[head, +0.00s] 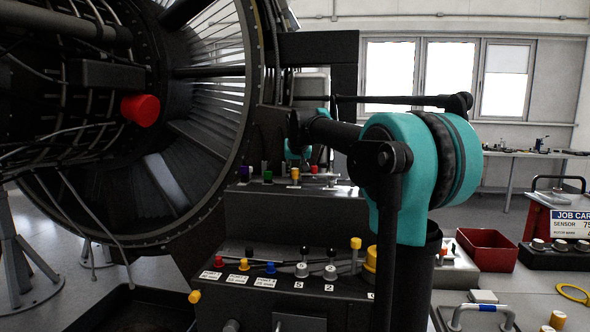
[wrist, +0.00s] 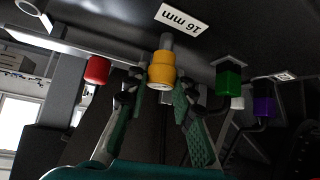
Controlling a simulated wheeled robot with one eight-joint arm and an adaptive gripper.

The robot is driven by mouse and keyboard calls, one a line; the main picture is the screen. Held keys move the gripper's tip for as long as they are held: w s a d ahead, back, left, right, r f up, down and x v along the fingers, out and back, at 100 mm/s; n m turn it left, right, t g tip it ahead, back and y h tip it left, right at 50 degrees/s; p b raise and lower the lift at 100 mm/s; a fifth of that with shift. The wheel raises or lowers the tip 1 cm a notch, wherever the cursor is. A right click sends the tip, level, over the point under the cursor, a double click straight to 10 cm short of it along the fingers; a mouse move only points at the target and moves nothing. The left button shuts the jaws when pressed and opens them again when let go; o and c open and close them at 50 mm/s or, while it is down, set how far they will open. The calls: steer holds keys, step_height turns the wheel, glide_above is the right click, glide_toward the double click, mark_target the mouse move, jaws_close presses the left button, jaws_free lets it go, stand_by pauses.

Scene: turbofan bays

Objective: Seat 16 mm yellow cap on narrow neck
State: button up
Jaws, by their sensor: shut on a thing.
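The yellow cap (wrist: 161,72) is between my gripper's (wrist: 162,88) green-padded fingers in the wrist view, and the fingers are shut on it. The wrist picture is upside down. A grey narrow neck (wrist: 166,42) shows directly against the cap, in line with it, beside an inverted "16 mm" label (wrist: 182,17). I cannot tell how deep the cap sits on the neck. In the head view the yellow cap (head: 295,174) shows small on the rear ledge, below my gripper (head: 298,158), which is partly hidden by my arm.
A red cap (wrist: 97,70), a green cap (wrist: 228,80) and a purple cap (wrist: 264,104) stand on neighbouring fittings. The front console (head: 290,290) carries several coloured caps and knobs. A large engine (head: 130,130) fills the left. A red bin (head: 487,250) stands at right.

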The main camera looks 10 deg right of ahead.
steer(key=shift+f, duration=0.15)
steer(key=shift+r, duration=0.25)
steer(key=shift+r, duration=0.8)
steer(key=shift+f, duration=1)
stand_by(1.0)
steer(key=o, duration=0.9)
steer(key=v, duration=1.2)
